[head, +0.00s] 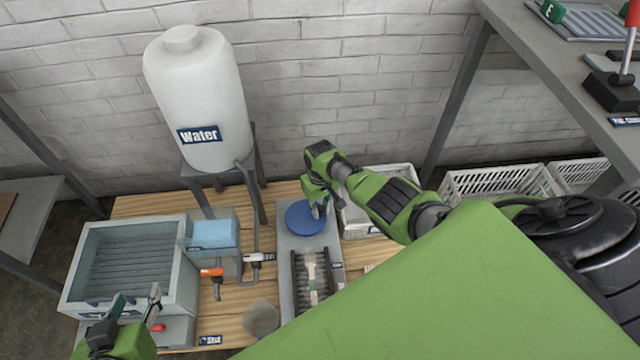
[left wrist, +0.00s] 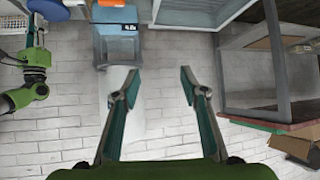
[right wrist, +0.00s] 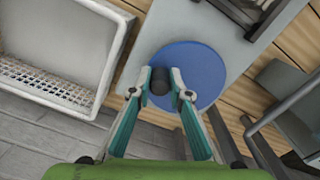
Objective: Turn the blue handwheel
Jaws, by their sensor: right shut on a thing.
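The blue handwheel (head: 304,218) is a round blue disc on a grey base plate (head: 288,243) on the wooden table. In the right wrist view the handwheel (right wrist: 205,72) has a dark cylindrical knob (right wrist: 159,82) near its rim. My right gripper (head: 319,207) is over the wheel, its fingers (right wrist: 160,90) closed on either side of the knob. My left gripper (head: 137,303) is open and empty, at the lower left in front of the grey sink; it also shows in the left wrist view (left wrist: 160,85).
A grey sink (head: 75,285) stands at the left, with a white water tank (head: 195,95) behind. An orange-handled tap (head: 212,272) and a brush roller unit (head: 312,278) are nearby. White crates (head: 490,183) stand on the right.

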